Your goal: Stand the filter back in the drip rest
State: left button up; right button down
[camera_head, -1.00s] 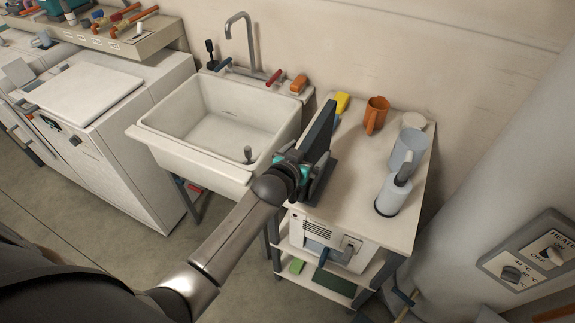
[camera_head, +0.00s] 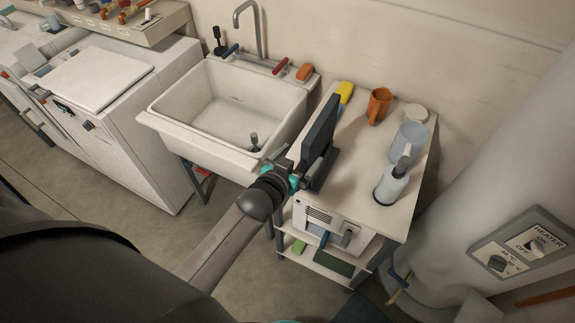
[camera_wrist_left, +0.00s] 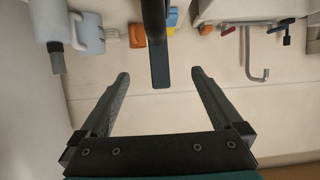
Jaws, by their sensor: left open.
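The filter (camera_head: 320,135) is a dark flat panel. It stands upright on edge in the dark drip rest (camera_head: 323,174) at the left edge of the white cart top. My left gripper (camera_head: 291,166) is at the near left side of the filter and rest, with its jaws open. In the left wrist view the filter's dark edge (camera_wrist_left: 159,65) lies in the gap between the two fingertips (camera_wrist_left: 160,75), with space on both sides. The filter's foot in the rest is partly hidden. My right gripper does not show.
A white sink (camera_head: 225,110) adjoins the cart (camera_head: 365,205) on the left. A yellow sponge (camera_head: 345,91), orange mug (camera_head: 379,105), grey-blue pitcher (camera_head: 408,145) and pump bottle (camera_head: 390,187) stand on the cart. A water heater (camera_head: 500,170) is at right.

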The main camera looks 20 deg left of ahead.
pick_arm(q)
jog(key=v, duration=0.7)
dwell(0.3)
jog(key=shift+w, duration=0.15)
dwell(0.5)
